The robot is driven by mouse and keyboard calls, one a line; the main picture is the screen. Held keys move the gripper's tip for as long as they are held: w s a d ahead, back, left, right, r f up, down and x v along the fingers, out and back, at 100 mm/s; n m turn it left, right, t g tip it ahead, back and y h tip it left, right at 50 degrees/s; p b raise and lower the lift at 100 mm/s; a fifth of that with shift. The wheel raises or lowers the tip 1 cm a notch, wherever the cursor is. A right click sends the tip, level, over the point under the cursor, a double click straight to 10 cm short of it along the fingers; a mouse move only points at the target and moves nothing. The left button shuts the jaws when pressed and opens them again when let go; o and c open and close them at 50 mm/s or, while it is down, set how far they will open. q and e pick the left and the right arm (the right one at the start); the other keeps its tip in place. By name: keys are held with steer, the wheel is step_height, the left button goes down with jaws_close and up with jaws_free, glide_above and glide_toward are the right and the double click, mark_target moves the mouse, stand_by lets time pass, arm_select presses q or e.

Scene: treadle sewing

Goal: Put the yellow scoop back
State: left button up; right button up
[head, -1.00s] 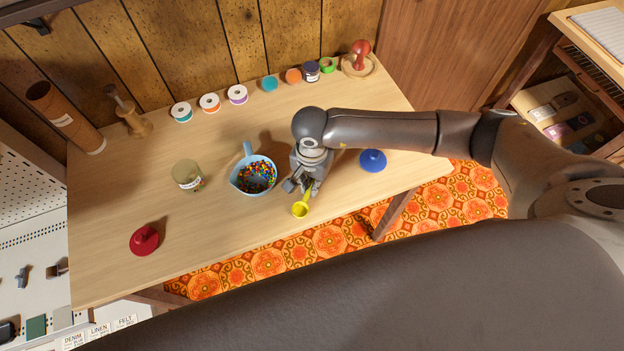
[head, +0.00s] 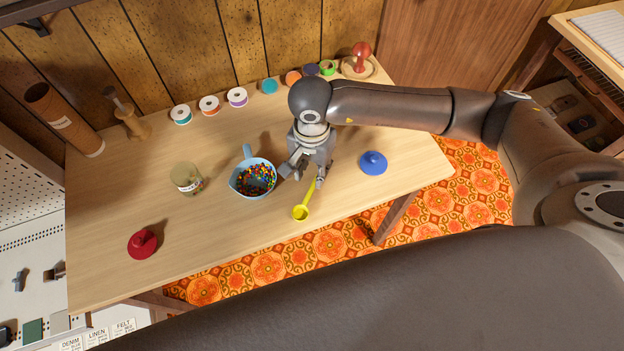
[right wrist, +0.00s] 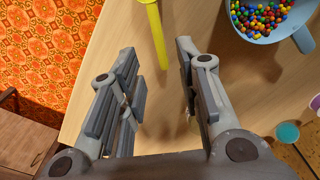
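The yellow scoop (head: 301,212) lies near the front edge of the wooden table, its handle pointing up toward my right gripper (head: 303,177). In the right wrist view the scoop's handle (right wrist: 155,25) ends between the fingertips of my right gripper (right wrist: 157,58), with a gap on both sides. This gripper is open and empty. My left gripper is not in view.
A light blue pan (head: 247,190) of coloured beads stands left of my right gripper, with a clear jar (head: 186,178) beyond it. A blue lid (head: 373,163) lies to the right and a red lid (head: 142,244) at the front left. Thread spools line the back.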

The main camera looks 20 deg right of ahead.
steer(key=shift+r, duration=2.4)
